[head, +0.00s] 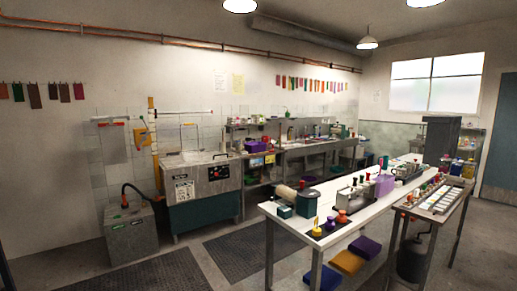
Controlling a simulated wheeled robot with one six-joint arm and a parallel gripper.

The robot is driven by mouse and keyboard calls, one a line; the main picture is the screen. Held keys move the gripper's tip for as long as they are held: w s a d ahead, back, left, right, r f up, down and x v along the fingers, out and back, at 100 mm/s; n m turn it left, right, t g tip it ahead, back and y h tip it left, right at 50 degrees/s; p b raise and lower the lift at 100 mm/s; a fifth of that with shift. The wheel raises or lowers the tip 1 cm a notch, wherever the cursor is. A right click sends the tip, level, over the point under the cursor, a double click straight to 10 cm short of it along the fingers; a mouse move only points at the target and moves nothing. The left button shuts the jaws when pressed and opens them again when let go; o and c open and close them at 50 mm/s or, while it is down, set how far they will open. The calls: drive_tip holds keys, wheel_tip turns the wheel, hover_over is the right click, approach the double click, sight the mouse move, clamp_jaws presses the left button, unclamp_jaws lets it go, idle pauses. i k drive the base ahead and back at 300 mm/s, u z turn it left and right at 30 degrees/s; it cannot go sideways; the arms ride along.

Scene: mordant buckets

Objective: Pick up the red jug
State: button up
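I cannot make out a clear red jug from this distance. A small red-orange vessel (342,216) stands on a dark mat near the front end of the white table (300,190). It is too small to tell whether it is a jug. A purple vessel (330,225) and a yellow bottle (316,229) stand to its left. Other small red items show farther back on the table and on the wall benches, too small to name. My gripper is not in view.
A purple box (384,186) and a dark green tin (307,202) share the white table. A side table (440,196) with a paint tray adjoins it on the right. A large vat (203,190) stands by the left wall. Open floor with dark mats (250,247) lies between.

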sight(264, 138)
drive_tip(key=u, duration=0.6)
drive_tip(key=i, duration=5.7)
drive_tip(key=z, duration=2.4)
drive_tip(key=i, duration=2.15)
